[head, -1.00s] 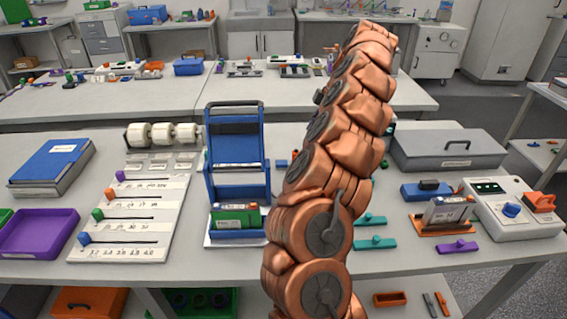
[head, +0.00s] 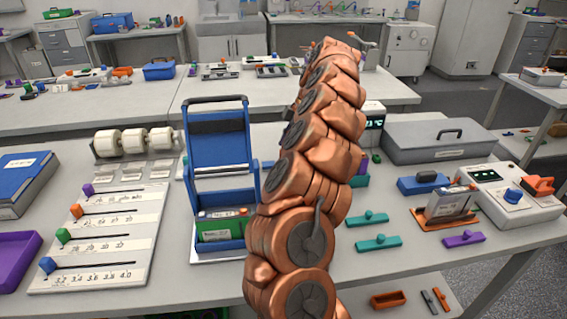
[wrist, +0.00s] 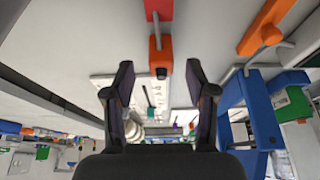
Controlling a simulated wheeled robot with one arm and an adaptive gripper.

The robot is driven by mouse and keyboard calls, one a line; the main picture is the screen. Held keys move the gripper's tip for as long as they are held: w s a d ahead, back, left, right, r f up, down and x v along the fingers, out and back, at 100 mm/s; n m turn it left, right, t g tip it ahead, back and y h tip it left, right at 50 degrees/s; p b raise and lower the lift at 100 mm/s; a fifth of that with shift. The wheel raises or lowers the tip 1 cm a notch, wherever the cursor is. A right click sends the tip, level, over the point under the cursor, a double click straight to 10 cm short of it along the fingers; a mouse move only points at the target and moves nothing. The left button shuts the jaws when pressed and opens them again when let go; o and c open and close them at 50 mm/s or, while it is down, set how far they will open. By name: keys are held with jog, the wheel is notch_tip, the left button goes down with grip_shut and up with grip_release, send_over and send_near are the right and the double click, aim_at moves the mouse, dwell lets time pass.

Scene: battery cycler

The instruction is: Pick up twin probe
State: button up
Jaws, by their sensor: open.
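My gripper (wrist: 159,70) is open in the wrist view, its two dark fingers spread apart with nothing held between them. A red and orange piece with a dark end (wrist: 160,57) shows between and beyond the fingertips. I cannot tell whether it is the twin probe, or whether the fingers are level with it. In the head view my copper-coloured arm rises across the middle and hides the bench behind it; the gripper itself is not clearly seen there. No object in the head view can be surely named as the twin probe.
A blue stand (head: 217,135) holding a green pack (head: 222,226) is left of my arm, and shows at right in the wrist view (wrist: 262,108). A slider board (head: 108,238) lies further left. Right are teal bars (head: 378,242), a grey case (head: 445,138) and a white control box (head: 515,208).

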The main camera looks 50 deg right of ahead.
jog(key=shift+p+x, duration=0.75)
jog(key=shift+x, duration=1.95)
jog(key=shift+s, duration=0.15)
grip_shut()
